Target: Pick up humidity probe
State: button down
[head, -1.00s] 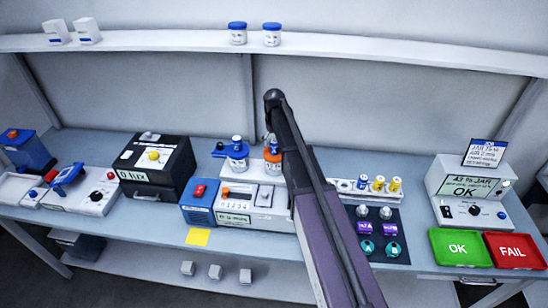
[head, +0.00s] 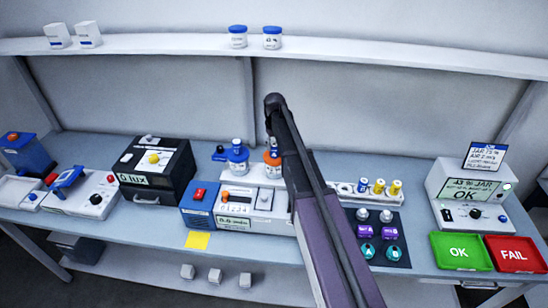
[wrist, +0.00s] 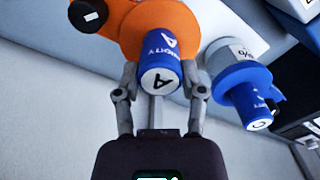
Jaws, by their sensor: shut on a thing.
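The humidity probe (wrist: 160,52) is a blue cylinder with a white end marked A in the wrist view. In the head view my arm hides most of the gripper. A second blue probe (wrist: 245,100), marked C, stands in the blue-lidded jar (head: 237,163) beside it.
A blue and white instrument (head: 235,207) stands in front of the jars. A rack of small vials (head: 379,187) lies to the right, then green OK (head: 460,250) and red FAIL (head: 514,253) trays. A black lux box (head: 158,168) is at left. A shelf (head: 330,48) runs above.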

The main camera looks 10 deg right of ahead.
jog(key=shift+r, duration=0.1)
dwell(0.3)
notch_tip(320, 180, up, 10)
jog(key=p, duration=1)
dwell(0.7)
